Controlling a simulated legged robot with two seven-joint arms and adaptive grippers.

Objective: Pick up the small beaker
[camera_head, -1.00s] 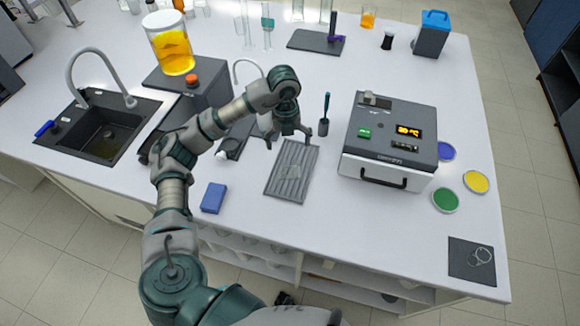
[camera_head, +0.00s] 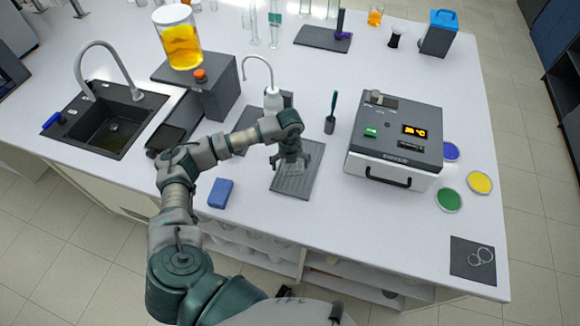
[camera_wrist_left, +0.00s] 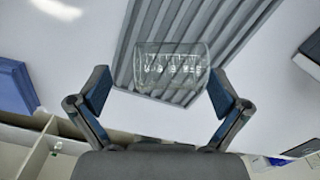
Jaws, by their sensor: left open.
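The small beaker (camera_wrist_left: 172,70) is clear glass with white markings and shows in the left wrist view on a grey ribbed mat (camera_wrist_left: 220,28). My left gripper (camera_wrist_left: 160,92) is open, with one finger on each side of the beaker; the fingertips look close to its sides, and I cannot tell if they touch. In the head view my left gripper (camera_head: 291,163) points down over the ribbed mat (camera_head: 300,180), and the beaker is hard to make out there beneath the fingers. My right gripper is not in view.
A blue box (camera_head: 220,193) lies left of the mat. A grey heater unit (camera_head: 397,137) stands to the right, with a green-handled tool (camera_head: 331,112) between. A sink (camera_head: 105,125) is at the left.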

